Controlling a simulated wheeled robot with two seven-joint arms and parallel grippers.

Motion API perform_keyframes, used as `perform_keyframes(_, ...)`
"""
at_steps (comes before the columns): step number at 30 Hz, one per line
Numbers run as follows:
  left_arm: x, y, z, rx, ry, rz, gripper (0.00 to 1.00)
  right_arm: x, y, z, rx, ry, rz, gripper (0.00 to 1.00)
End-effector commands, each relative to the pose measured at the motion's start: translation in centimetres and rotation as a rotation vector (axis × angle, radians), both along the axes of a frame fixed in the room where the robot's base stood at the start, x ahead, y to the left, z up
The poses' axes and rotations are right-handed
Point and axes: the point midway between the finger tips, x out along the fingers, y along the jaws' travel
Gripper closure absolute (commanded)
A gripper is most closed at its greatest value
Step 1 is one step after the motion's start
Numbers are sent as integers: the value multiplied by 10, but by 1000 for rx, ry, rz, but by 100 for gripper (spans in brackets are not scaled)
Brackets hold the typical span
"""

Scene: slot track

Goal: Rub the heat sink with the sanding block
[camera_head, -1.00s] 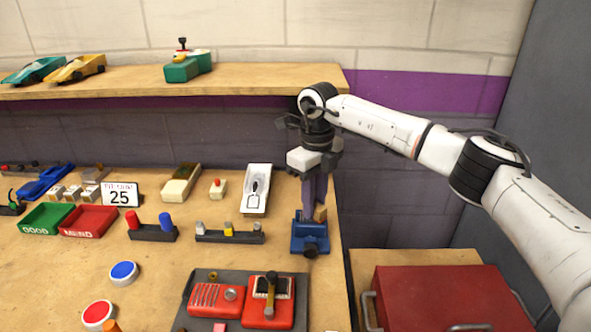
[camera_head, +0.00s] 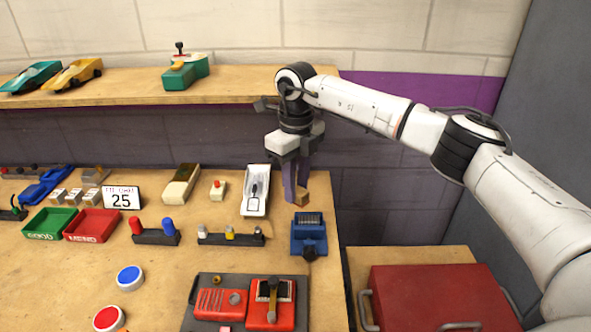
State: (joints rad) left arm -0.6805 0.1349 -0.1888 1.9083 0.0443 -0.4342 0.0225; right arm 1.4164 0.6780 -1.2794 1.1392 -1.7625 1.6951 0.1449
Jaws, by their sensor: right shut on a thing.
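My right gripper (camera_head: 295,190) points down and is shut on a small brown block (camera_head: 303,196), which looks like the sanding block. Its fingers hide part of the block. A blue vise (camera_head: 309,240) stands near the workbench's right edge, in front of the block. A dark finned piece, seemingly the heat sink (camera_head: 308,219), sits at the vise's top. The block is behind the heat sink in the picture and appears apart from it. My left gripper is not in view.
A dark rack with small knobs (camera_head: 231,239) is left of the vise. A wooden shelf (camera_head: 130,85) runs behind. A red toolbox (camera_head: 435,297) stands right of the bench.

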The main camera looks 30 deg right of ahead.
Motion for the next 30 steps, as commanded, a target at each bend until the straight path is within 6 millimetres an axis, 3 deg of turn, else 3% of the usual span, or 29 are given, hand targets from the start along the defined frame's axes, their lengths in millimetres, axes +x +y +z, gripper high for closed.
perform_keyframes(7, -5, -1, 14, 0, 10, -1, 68, -1, -1, 23, 0, 0, -2, 98)
perform_keyframes(25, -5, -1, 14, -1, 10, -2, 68, -1, -1, 23, 0, -1, 1, 98)
perform_keyframes(30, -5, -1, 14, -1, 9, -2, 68, -6, 6, 23, -1, -4, 125, 98)
